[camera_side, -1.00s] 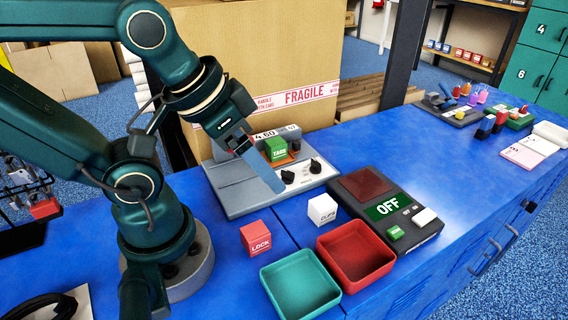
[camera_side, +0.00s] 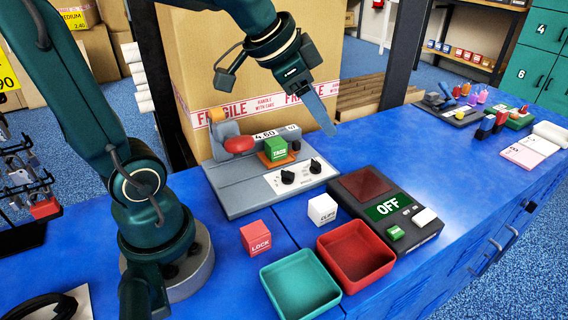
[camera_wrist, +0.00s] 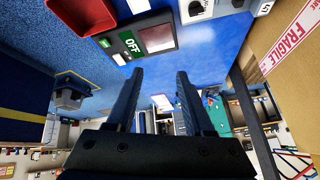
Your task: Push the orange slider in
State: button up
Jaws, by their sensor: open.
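A grey machine (camera_side: 232,199) stands on the blue bench. An orange piece (camera_side: 217,115) shows at its back left, above a red rounded knob (camera_side: 240,145). Another orange part, a flat plate (camera_side: 291,158), lies under a green block (camera_side: 275,149) on the machine. I cannot tell which orange part is the slider, or how far in it sits. My gripper (camera_side: 325,118) is raised to the right of the machine, apart from both orange parts. In the wrist view my gripper (camera_wrist: 158,76) has its two fingers apart with nothing between them.
A scale (camera_side: 412,229) reading OFF stands right of the machine. A red tray (camera_side: 357,287), a teal tray (camera_side: 335,303), a white block (camera_side: 322,209) and a red block (camera_side: 256,237) are in front. A large carton (camera_side: 190,60) stands behind. The bench right of the scale is clear.

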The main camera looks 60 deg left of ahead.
jog(key=w+a+f+n, duration=0.1)
jog(key=w+a+f, duration=0.45)
jog(key=a, duration=0.45)
jog(key=n+g, duration=0.2)
jog(key=n, duration=0.1)
send_over(296, 141)
jog(key=s, duration=0.2)
jog(key=f, duration=0.5)
jog(key=shift+s+d+f, duration=0.1)
jog(key=shift+d+f, duration=0.2)
jog(key=shift+f, duration=0.05)
jog(key=shift+s+a+f, duration=0.15)
jog(key=shift+a+f, duration=0.05)
jog(key=shift+f, duration=0.15)
jog(key=shift+x, duration=2.35)
jog(key=shift+a, duration=0.1)
grip_shut()
